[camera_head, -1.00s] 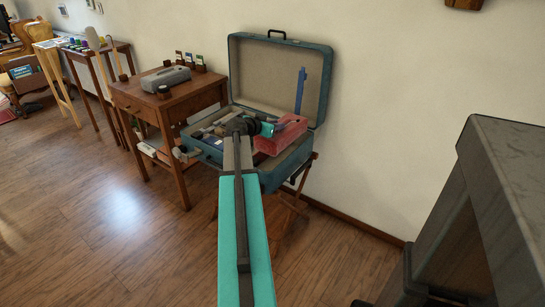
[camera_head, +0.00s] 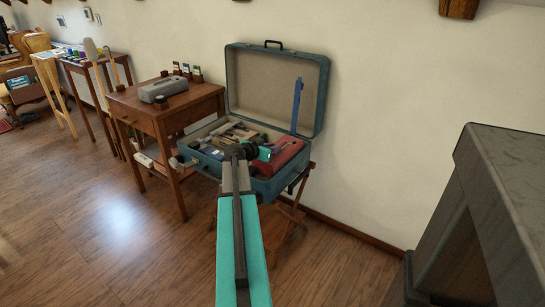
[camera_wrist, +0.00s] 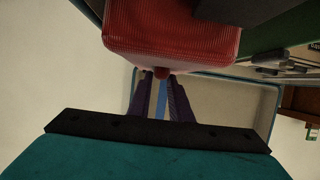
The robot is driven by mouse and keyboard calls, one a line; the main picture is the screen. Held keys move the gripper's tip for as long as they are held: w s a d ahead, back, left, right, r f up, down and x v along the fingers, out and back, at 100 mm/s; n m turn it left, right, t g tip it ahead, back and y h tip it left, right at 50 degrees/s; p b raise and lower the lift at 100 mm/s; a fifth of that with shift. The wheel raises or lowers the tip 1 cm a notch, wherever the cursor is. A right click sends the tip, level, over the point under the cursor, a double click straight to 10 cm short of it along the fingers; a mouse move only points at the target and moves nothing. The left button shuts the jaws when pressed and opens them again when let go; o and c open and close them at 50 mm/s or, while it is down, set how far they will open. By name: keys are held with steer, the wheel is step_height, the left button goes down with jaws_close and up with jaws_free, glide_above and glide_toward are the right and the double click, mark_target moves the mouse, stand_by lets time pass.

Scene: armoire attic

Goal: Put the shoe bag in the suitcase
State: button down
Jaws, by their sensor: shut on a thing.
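The open blue suitcase (camera_head: 280,183) stands on a folding wooden stand against the wall, its lid upright. The red ribbed shoe bag (camera_head: 287,152) is in the right part of the suitcase, low between its walls; I cannot tell whether it touches the bottom. My gripper (camera_head: 264,153) reaches over the suitcase's front edge, at the bag's left end. In the wrist view the bag (camera_wrist: 172,30) fills the top, and my gripper's dark fingers (camera_wrist: 161,76) are shut on its small end nub. My arm hides part of the suitcase's front.
Several items lie in the suitcase's left part (camera_head: 232,135). A blue strip (camera_head: 297,105) stands against the lid. A wooden side table (camera_head: 160,110) with a grey case (camera_head: 164,88) is to the left. A dark grey cabinet (camera_head: 505,180) is at the right. Floor is free at left.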

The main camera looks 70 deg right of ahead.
steer(key=shift+f, duration=1.65)
steer(key=shift+f+b, duration=0.6)
steer(key=shift+b, duration=0.6)
steer(key=c, duration=1.6)
jaws_free()
steer(key=shift+r, duration=0.1)
steer(key=shift+r+p, duration=0.65)
steer(key=shift+p, duration=0.55)
steer(key=v, duration=1.2)
